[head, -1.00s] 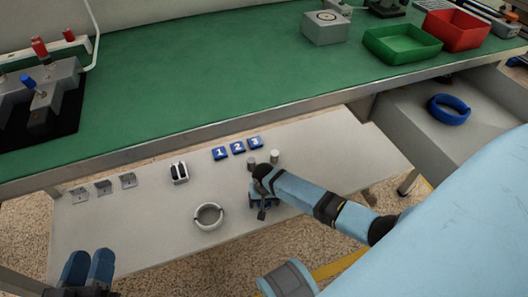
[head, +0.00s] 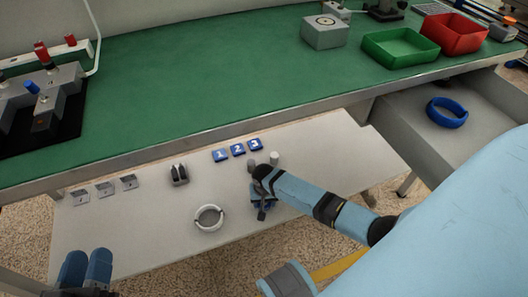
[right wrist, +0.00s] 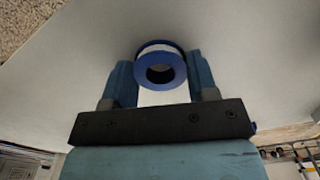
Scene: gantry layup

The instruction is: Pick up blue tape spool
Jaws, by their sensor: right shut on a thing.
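The blue tape spool (right wrist: 160,68) shows in the right wrist view, with blue rims, a pale band and a dark round hole. It sits between the two fingers of my right gripper (right wrist: 160,78), which is shut on it. In the head view my right gripper (head: 263,203) is low over the grey lower shelf, and my own arm and wrist hide most of the spool. I cannot tell whether the spool touches the shelf. My left gripper (head: 87,266) is at the lower left, its blue fingers close together with nothing seen between them.
The lower shelf (head: 150,225) also holds a white ring (head: 209,217), blue numbered blocks (head: 238,150), small grey cylinders (head: 274,158), a black-and-grey part (head: 179,175) and grey brackets (head: 105,189). The green bench top (head: 210,90) overhangs it. An open drawer (head: 405,125) holds a blue ring (head: 447,112).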

